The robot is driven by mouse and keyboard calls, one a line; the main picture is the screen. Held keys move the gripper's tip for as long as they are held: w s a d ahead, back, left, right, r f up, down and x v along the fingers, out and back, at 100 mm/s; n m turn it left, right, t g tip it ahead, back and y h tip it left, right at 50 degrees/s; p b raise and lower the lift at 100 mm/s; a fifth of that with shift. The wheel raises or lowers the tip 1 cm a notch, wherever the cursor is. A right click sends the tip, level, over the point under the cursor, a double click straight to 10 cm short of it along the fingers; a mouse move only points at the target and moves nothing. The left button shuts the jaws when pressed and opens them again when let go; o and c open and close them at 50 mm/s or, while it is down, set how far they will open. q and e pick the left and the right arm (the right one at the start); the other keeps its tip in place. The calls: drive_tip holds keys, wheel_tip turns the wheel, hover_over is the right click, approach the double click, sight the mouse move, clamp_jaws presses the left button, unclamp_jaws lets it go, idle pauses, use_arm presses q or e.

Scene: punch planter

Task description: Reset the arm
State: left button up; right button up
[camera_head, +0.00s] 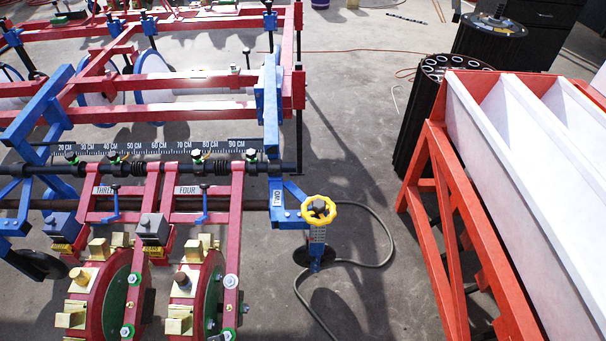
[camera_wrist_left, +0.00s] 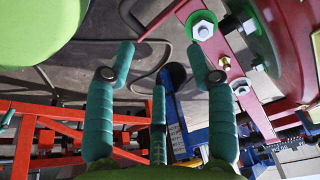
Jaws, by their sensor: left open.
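My left gripper (camera_wrist_left: 160,62) shows only in the left wrist view. Its teal fingers are spread apart with nothing between them, so it is open and empty. Red planter metalwork with large bolts (camera_wrist_left: 203,28) is close to its right-hand finger; whether they touch I cannot tell. In the head view the planter's red and blue frame (camera_head: 237,215) fills the left half. A yellow handwheel (camera_head: 319,210) sits at its near right corner. Neither of my arms shows in the head view, and my right gripper is in no view.
A black scale bar (camera_head: 215,147) with centimetre marks runs across the planter. An orange frame (camera_head: 440,200) carrying white troughs (camera_head: 530,130) stands at the right. Black cylinders (camera_head: 420,125) stand behind it. A hose (camera_head: 385,240) lies on the grey floor between the machines, otherwise largely open.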

use_arm(q)
drive_tip(key=s+a+f+b, duration=0.1)
drive_tip(key=s+f+b, duration=0.1)
drive_tip(key=s+f, duration=0.35)
drive_tip(key=s+a+f+b, duration=0.1)
drive_tip(key=s+f, duration=0.1)
drive_tip(key=f, duration=0.7)
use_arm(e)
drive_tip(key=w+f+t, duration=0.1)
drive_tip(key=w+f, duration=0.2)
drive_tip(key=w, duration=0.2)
use_arm(q)
drive_tip(key=s+r+g+p, duration=0.3)
drive_tip(key=s+r+p, duration=0.8)
drive_tip(key=s+p, duration=0.1)
drive_tip(key=shift+s+a+p, duration=0.15)
drive_tip(key=shift+a+p, duration=0.15)
drive_tip(key=shift+a, duration=0.05)
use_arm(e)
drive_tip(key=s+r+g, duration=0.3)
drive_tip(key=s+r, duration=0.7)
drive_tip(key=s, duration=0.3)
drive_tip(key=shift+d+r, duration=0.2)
use_arm(q)
drive_tip(key=shift+f, duration=0.1)
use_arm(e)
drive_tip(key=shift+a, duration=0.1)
